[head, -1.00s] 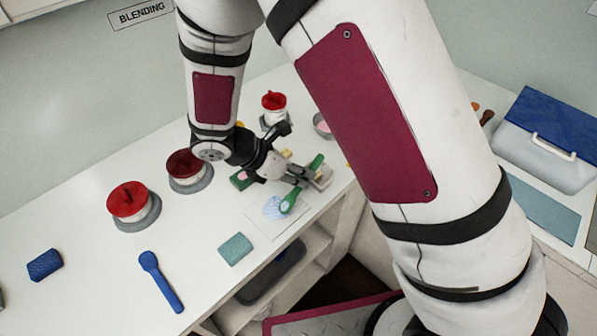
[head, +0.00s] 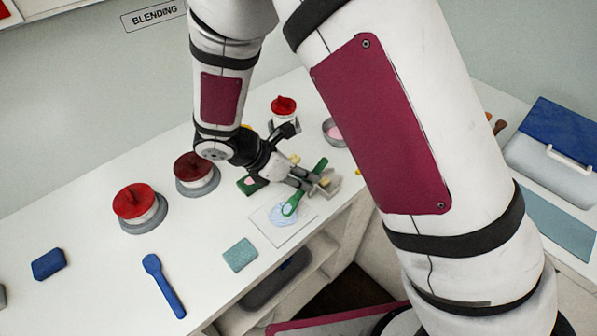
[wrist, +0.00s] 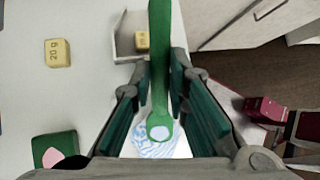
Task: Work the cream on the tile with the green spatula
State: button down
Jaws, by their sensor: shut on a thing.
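The green spatula (head: 291,204) is held in my gripper (wrist: 165,95), whose jaws are shut on its handle. The spatula also shows in the wrist view (wrist: 160,60), its rounded head pointing down toward the cream. The pale tile (head: 300,228) lies on the counter near its front edge. White and blue streaked cream (head: 280,214) is spread over the tile's middle, and it also shows in the wrist view (wrist: 150,150). The spatula's head is over the cream; I cannot tell whether it touches.
A teal sponge-like block (head: 240,255) and a blue spatula (head: 162,286) lie to the left.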

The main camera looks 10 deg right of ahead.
jog(key=shift+s+d+r+p, duration=0.1)
jog(key=shift+s+d+p, duration=0.25)
jog(key=shift+s+d, duration=0.35)
jog(key=shift+w+a+b, duration=0.55)
jog(key=shift+w+a, duration=0.25)
jog(key=shift+w, duration=0.05)
jog(key=shift+r+p, duration=1.2)
jog(key=shift+r, duration=1.75)
jog(key=shift+f, duration=0.1)
jog(key=shift+s+a+f+t+h+b, duration=0.15)
jog(key=shift+a+f+t+h+b, duration=0.1)
jog(key=shift+f+h+b, duration=0.2)
jog(key=shift+s+a+f+t+h+b, duration=0.15)
jog(key=shift+a+f+h+b, duration=0.15)
jog(key=shift+f, duration=0.25)
jog(key=shift+s+a+f+t+h+b, duration=0.1)
jog(key=shift+f+t+h+b, duration=0.05)
jog(key=shift+f+h+b, duration=0.15)
jog(key=shift+s+a+f+t+h+b, duration=0.1)
jog(key=shift+f+t+h, duration=0.05)
jog(key=shift+f, duration=0.25)
jog(key=shift+f, duration=0.65)
